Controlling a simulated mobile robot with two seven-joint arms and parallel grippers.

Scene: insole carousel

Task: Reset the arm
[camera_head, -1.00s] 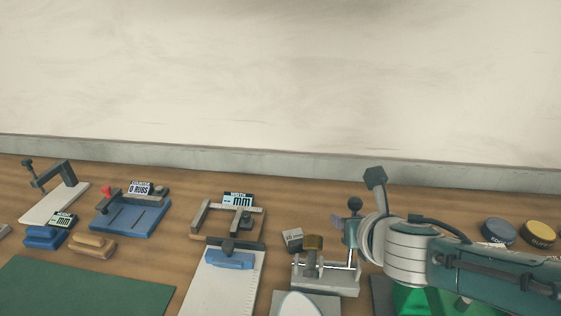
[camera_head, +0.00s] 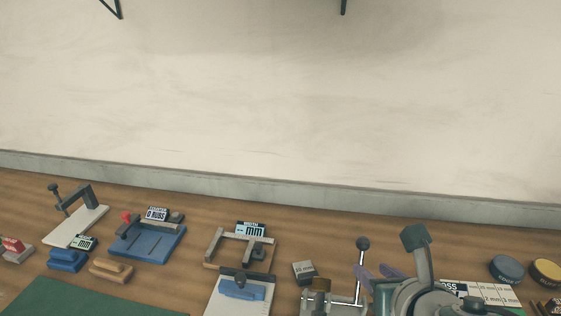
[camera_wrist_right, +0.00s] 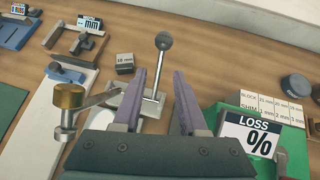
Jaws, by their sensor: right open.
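My right gripper (camera_head: 378,274) is at the bottom right of the head view, its arm mostly cut off by the lower edge. Beyond the fingertips, a grey ball-topped lever (camera_wrist_right: 164,45) rises from a pale metal fixture (camera_wrist_right: 130,104); the lever also shows in the head view (camera_head: 362,246). My left gripper is not in view.
A green block with a LOSS % display (camera_wrist_right: 250,138) is close to the right finger. A small grey block (camera_head: 304,271), a clamp frame (camera_head: 213,250), a blue rub fixture (camera_head: 150,243) and round tins (camera_head: 506,268) stand on the wooden bench. A pale wall closes the back.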

